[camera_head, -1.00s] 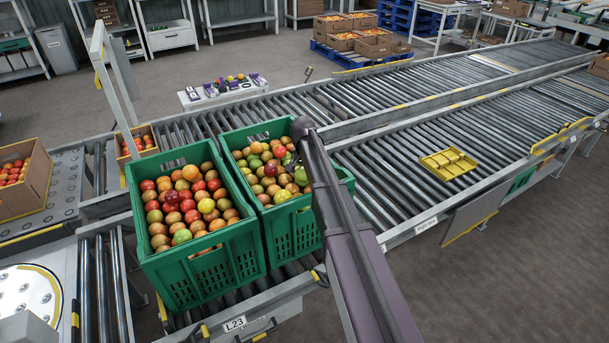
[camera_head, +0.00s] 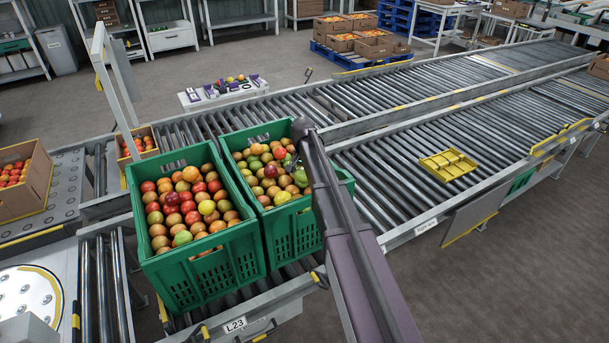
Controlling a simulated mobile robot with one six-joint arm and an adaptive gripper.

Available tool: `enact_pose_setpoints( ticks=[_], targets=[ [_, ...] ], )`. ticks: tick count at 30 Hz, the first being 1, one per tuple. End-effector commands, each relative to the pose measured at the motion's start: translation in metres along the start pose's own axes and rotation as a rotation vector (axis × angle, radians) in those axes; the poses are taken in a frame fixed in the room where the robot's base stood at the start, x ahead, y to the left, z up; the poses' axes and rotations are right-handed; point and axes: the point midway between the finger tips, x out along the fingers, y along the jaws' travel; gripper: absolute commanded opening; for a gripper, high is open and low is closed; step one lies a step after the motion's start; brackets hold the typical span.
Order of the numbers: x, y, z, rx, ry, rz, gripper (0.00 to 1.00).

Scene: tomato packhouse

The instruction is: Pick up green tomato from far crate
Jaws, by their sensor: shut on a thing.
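The far crate (camera_head: 302,226) is the right one of two green crates on the roller conveyor. It is full of red, orange and green tomatoes. A green tomato (camera_head: 300,178) lies at its right side, beside my arm. Other greenish ones show, such as a green tomato (camera_head: 255,164) left of the middle. My gripper (camera_head: 290,163) is low over the right part of this crate, among the tomatoes. It is shut on a tomato, likely a green one; my arm hides most of the fingers and the grip.
A second green crate (camera_head: 209,270) of mixed tomatoes stands close on the left. A yellow tray (camera_head: 448,164) lies on the right conveyor, with bare rollers around it. Cardboard boxes of tomatoes stand at the far left. A small white stand (camera_head: 222,94) is behind the crates.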

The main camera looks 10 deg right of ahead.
Motion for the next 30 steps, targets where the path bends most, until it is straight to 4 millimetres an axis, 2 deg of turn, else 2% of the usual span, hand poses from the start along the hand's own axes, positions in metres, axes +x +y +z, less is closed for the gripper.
enact_pose_setpoints(
  ticks=[21,30],
  targets=[
    [-0.070,0.001,0.000,0.001,0.000,0.000,0.59],
    [-0.090,0.001,0.000,0.001,0.000,0.000,0.59]
  ],
)
